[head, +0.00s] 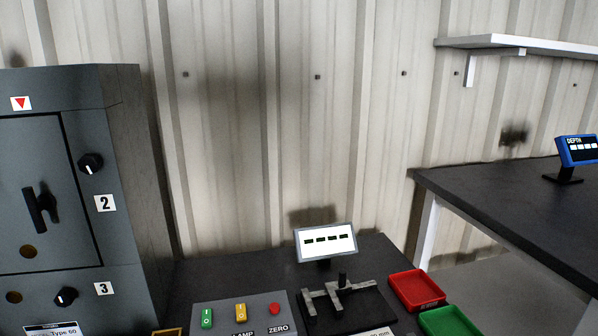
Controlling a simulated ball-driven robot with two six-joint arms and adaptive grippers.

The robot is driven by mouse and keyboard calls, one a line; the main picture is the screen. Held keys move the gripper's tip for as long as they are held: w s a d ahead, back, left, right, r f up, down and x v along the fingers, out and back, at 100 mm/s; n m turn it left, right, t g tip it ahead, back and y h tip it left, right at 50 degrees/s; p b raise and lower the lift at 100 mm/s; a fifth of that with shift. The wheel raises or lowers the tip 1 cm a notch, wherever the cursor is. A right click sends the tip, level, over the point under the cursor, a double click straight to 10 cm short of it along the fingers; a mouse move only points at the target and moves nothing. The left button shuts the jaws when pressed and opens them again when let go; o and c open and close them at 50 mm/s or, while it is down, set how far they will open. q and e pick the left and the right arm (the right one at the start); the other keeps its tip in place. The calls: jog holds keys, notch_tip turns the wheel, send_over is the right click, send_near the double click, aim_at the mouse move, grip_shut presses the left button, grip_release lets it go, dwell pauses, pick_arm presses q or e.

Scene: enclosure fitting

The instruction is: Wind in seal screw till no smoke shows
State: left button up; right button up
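A grey enclosure (130,150) stands at the left, with a door (45,165) carrying a black handle (40,208). Its knobs are an upper one (90,162) beside label 2 and a lower one (65,296) beside label 3. I see no clear smoke. Neither of my grippers is in view.
A control box (240,310) with green, yellow and red buttons sits on a dark bench. Red (418,289) and green (448,322) trays lie right. Another table (500,200) holds a DEPTH display (578,150).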

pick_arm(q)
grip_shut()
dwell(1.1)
